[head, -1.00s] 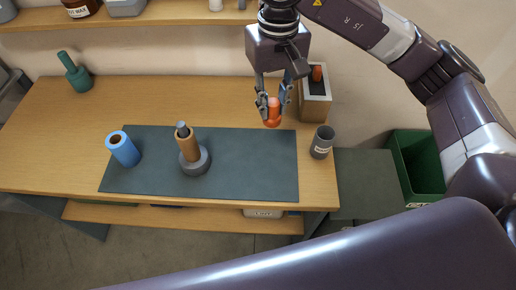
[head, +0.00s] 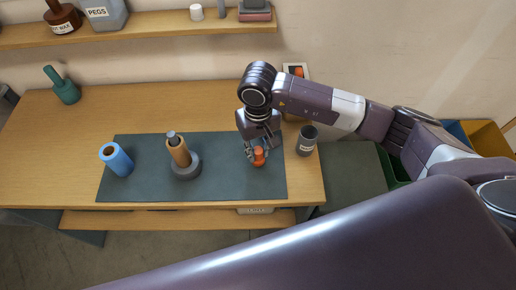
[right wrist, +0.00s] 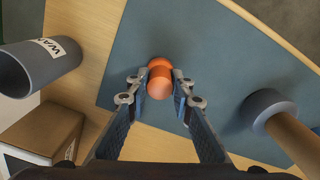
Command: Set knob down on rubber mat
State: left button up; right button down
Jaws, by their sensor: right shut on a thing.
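The orange knob (head: 259,157) is at the right part of the dark rubber mat (head: 225,185). My right gripper (head: 256,154) is shut on it from above. In the right wrist view the knob (right wrist: 160,80) sits between the two fingertips (right wrist: 160,88), with the mat (right wrist: 210,50) behind it. The knob is at or just above the mat; I cannot tell whether it touches. My left gripper is not in view.
On the mat stand a blue cylinder (head: 116,160) and a grey base with a tan post (head: 179,152). A grey cup (head: 307,139) stands right of the mat. A green tool (head: 65,88) is at the back left.

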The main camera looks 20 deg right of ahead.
aim_at(258, 150)
jog(key=shift+f, duration=0.25)
jog(key=shift+f+b, duration=0.2)
jog(key=shift+b, duration=0.15)
jog(key=c, duration=1.7)
grip_release()
jog(key=shift+r, duration=0.1)
jog(key=shift+r, duration=0.1)
jog(key=shift+r, duration=0.15)
notch_tip(258, 150, up, 11)
jog(key=b, duration=0.3)
jog(key=shift+f+b, duration=0.2)
jog(key=shift+b, duration=0.2)
jog(key=shift+r, duration=0.6)
